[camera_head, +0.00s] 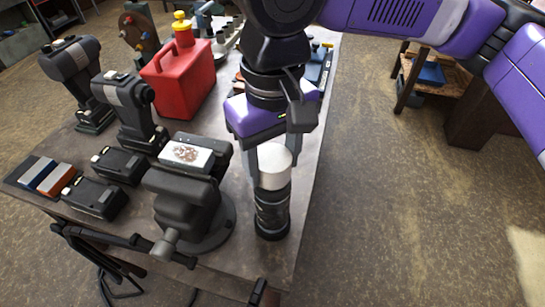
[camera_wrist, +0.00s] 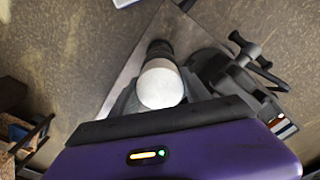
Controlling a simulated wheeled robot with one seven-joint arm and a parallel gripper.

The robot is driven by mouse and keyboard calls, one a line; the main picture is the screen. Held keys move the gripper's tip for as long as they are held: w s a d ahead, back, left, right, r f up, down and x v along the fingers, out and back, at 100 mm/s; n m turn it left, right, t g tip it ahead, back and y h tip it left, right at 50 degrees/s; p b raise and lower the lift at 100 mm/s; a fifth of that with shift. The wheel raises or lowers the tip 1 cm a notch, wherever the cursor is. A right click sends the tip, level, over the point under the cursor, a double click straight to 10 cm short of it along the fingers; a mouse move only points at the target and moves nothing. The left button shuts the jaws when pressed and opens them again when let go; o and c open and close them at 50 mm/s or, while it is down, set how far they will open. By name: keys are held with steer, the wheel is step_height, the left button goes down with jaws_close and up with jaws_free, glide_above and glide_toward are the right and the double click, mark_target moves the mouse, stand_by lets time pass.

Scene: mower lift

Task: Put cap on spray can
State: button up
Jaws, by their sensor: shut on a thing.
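The spray can (camera_head: 271,212) is dark and stands upright near the right front corner of the workbench. The white cap (camera_head: 274,160) is at the top of the can, in line with it. My gripper (camera_head: 272,170) points down and is shut on the cap, with a finger at each side. In the wrist view the round white cap (camera_wrist: 160,84) hides most of the can (camera_wrist: 159,48). I cannot tell whether the cap is fully seated or only just above the can's top.
A black bench vise (camera_head: 186,203) holding a light block stands just left of the can. Black batteries (camera_head: 96,197), drills (camera_head: 128,110) and a red fuel can (camera_head: 180,80) are further left and back. The workbench's right edge (camera_head: 309,190) is close to the can.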

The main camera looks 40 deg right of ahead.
mark_target(274, 157)
steer(key=shift+f, duration=0.5)
steer(key=o, duration=1)
step_height(274, 157, up, 11)
steer(key=p, duration=1)
steer(key=shift+r, duration=0.1)
steer(key=shift+s, duration=0.1)
stand_by(0.3)
